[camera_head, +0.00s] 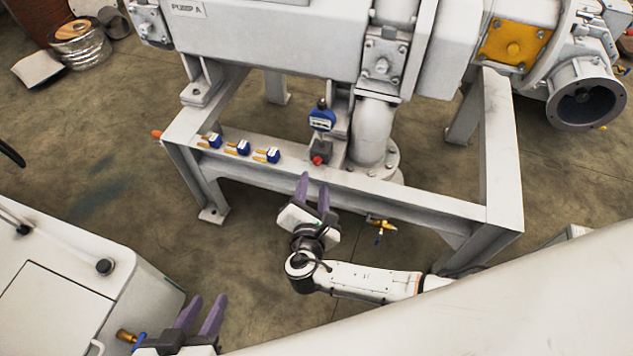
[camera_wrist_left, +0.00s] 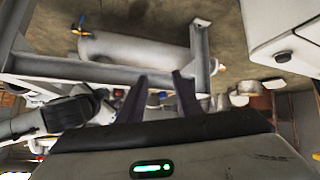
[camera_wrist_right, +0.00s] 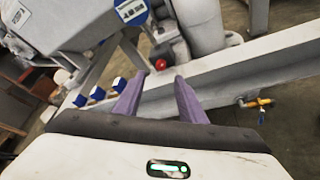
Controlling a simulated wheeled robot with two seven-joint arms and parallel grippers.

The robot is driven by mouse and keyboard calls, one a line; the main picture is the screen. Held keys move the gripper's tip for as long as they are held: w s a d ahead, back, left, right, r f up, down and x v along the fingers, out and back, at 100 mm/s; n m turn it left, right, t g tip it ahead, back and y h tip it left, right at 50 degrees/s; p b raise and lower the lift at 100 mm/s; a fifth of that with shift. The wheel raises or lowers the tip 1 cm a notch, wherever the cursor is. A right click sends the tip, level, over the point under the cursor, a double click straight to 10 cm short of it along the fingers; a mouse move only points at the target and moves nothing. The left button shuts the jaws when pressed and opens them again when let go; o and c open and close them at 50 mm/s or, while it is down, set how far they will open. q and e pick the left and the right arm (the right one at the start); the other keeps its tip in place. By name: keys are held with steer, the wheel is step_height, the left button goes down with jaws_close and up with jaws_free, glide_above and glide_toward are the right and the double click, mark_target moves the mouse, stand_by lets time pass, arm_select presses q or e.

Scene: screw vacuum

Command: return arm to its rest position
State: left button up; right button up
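My right gripper (camera_head: 313,192) is in the middle of the head view, in front of the pump frame's near beam. Its purple fingers stand apart with nothing between them; they also show in the right wrist view (camera_wrist_right: 155,97). My left gripper (camera_head: 206,308) is at the bottom left of the head view, beside the white cabinet. Its fingers are apart and empty, and they show dark in the left wrist view (camera_wrist_left: 160,88). The right forearm reaches in from the right, low in the head view. Most of the left arm is hidden.
The white pump frame (camera_head: 430,205) carries several blue valves with yellow parts, a blue gauge (camera_head: 321,119) and a red knob (camera_head: 318,160). A brass valve (camera_head: 381,224) hangs below the beam. The white cabinet (camera_head: 70,275) stands at left. Floor between cabinet and frame is clear.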

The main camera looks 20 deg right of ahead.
arm_select(q)
steer(key=shift+w, duration=0.1)
arm_select(e)
steer(key=shift+w, duration=0.1)
